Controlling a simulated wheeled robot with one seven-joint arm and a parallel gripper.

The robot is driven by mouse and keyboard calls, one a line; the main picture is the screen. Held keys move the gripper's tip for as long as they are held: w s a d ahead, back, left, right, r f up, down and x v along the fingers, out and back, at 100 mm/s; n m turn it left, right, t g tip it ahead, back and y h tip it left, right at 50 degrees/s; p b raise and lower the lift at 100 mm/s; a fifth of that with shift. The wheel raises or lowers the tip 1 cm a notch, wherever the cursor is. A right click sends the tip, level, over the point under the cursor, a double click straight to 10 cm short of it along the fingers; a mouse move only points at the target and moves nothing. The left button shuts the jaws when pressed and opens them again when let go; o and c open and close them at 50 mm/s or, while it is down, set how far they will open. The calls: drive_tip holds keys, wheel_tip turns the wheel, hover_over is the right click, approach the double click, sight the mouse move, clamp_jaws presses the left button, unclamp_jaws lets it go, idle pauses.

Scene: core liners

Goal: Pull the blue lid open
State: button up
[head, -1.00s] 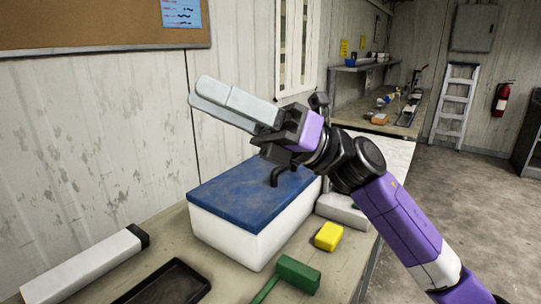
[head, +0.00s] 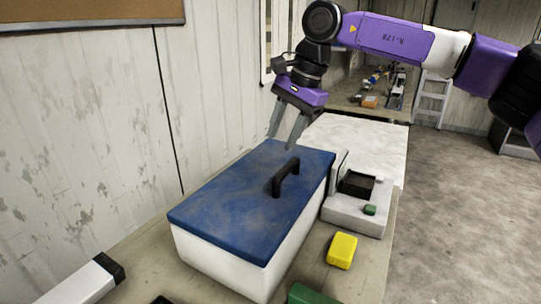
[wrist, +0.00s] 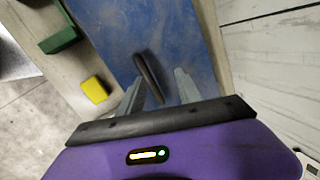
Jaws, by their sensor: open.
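The blue lid (head: 245,200) lies flat and closed on a white box (head: 215,263) on the workbench. A black bar handle (head: 286,177) stands up from the lid, right of its middle. My gripper (head: 283,142) is open and points down above the lid's far part, behind and a little above the handle in the head view. In the wrist view the handle (wrist: 148,77) shows between and beyond the two grey fingers of my gripper (wrist: 158,88). I cannot tell whether the fingers touch anything; they look empty.
A yellow block (head: 342,250) and a green object (head: 312,295) lie on the bench right of the box. A grey device (head: 355,214) with a black tray stands close to the box's right side. The wall is close on the left.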

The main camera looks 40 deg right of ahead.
sight(288, 166)
drive_tip(key=shift+d+f+n+g+h, duration=0.2)
drive_tip(key=shift+d+f+n, duration=0.2)
drive_tip(key=shift+f, duration=1.05)
drive_tip(key=shift+d+f+n+g+h, duration=0.2)
drive_tip(key=shift+d+f+n, duration=0.2)
drive_tip(key=shift+f, duration=1.05)
drive_tip(key=shift+d+f+n+g+h, duration=0.15)
drive_tip(key=shift+d+f+n, duration=0.25)
drive_tip(key=shift+f, duration=1.05)
clamp_jaws()
